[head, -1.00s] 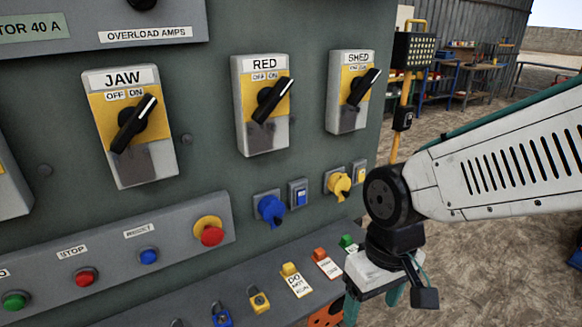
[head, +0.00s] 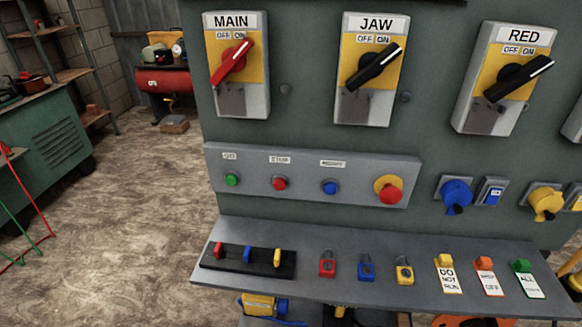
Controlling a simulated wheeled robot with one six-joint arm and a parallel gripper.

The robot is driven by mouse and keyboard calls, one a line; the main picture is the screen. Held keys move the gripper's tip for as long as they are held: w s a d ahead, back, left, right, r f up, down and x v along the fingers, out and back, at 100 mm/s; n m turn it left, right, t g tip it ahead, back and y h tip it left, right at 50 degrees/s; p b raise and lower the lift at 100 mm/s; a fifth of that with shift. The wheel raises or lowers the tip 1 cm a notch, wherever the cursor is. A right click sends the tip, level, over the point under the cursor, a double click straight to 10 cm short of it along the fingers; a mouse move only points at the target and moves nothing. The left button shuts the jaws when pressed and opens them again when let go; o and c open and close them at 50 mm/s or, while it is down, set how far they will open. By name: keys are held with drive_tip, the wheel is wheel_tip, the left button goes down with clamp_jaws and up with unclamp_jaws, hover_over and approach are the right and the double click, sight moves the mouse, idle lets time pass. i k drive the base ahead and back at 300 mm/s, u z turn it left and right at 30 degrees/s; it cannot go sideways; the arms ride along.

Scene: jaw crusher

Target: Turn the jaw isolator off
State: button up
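The jaw isolator (head: 369,70) is a grey and yellow box labelled JAW on the green panel, in the upper middle of the head view. Its black rotary handle (head: 373,66) is tilted, with its white-marked end pointing up and right towards the ON label. Nothing touches the handle. My gripper and arm are out of the head view, so I cannot see the gripper's state or position.
The MAIN isolator (head: 237,65) with a red handle is to the left, the RED isolator (head: 506,80) to the right. Below are a button box (head: 310,172) and a shelf (head: 350,295) with padlocks and tags. Open floor (head: 115,210) lies left.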

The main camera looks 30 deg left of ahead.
sight(371, 64)
drive_tip(key=u, duration=1.25)
